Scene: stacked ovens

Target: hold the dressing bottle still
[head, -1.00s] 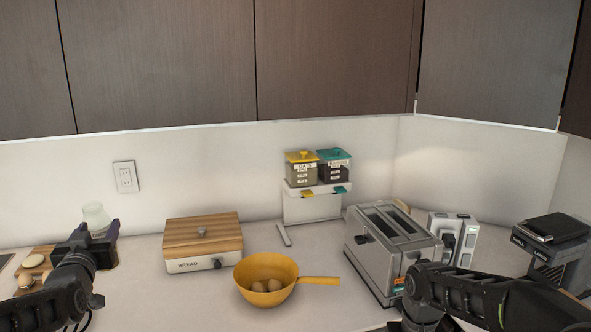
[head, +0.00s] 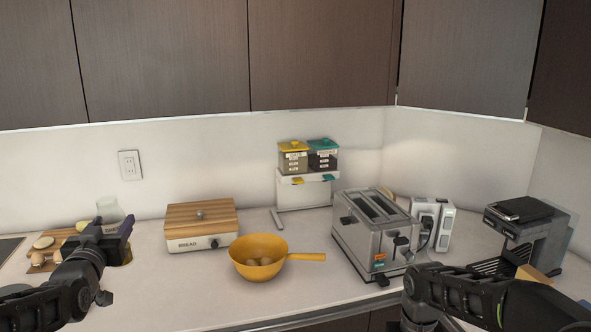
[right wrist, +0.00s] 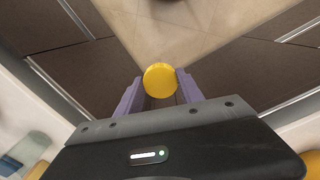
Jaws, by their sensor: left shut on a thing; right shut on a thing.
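A clear bottle (head: 108,209) with an amber lower part stands upright at the far left of the head view, partly hidden behind my left gripper; I take it for the dressing bottle. My left gripper (head: 113,237), with purple fingers, is shut on it. My right gripper (right wrist: 160,88) is shut on a round yellow cap-like thing (right wrist: 160,80), seen end-on between its purple fingers in the right wrist view. I cannot tell what lies under it. In the head view only my right arm shows.
A bread box (head: 202,226), yellow pan (head: 258,245), toaster (head: 376,235) and coffee machine (head: 520,235) stand along the counter. Dispensers (head: 308,160) stand at the back. Bare counter lies in front of the bread box.

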